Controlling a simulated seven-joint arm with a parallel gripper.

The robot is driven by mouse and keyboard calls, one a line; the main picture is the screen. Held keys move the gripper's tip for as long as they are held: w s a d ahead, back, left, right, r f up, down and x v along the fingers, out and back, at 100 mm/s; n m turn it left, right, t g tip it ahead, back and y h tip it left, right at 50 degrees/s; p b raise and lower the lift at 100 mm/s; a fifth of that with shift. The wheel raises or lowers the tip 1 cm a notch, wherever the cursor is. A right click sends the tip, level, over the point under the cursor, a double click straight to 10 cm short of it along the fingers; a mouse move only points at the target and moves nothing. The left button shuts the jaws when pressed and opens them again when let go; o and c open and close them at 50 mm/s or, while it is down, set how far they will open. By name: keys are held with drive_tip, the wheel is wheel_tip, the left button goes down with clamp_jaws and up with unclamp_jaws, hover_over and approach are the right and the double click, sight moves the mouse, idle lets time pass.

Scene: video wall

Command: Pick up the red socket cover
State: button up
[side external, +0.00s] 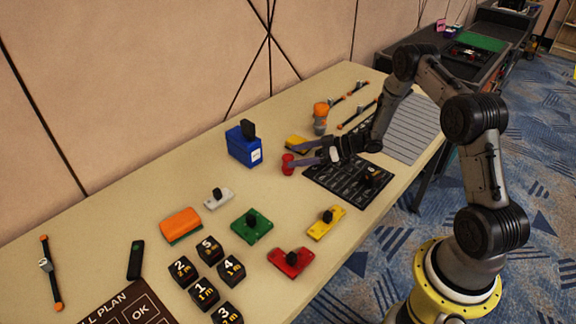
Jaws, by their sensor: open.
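My gripper (300,154) is over the far middle of the table, pointing left, with its two fingers apart. A small rounded red piece (287,165) is at the tip of the nearer finger; I cannot tell whether they touch. A flat red piece with a black knob (290,262) lies near the table's front edge, well away from my gripper. I cannot tell for sure which of these two red things is the socket cover. Nothing is seen held between the fingers.
A yellow piece (297,143) lies just behind the fingers. A blue box (243,146) stands to the left, and an orange-topped grey container (320,118) behind. A black mat (325,183) lies below my arm. Green (251,226) and yellow knobbed plates (325,223) and several numbered black blocks are nearer.

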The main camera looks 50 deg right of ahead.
sight(287, 172)
drive_tip(key=shift+s+d+f, duration=0.15)
drive_tip(key=shift+d+f, duration=0.15)
drive_tip(key=shift+f, duration=0.1)
drive_tip(key=x, duration=0.7)
clamp_jaws()
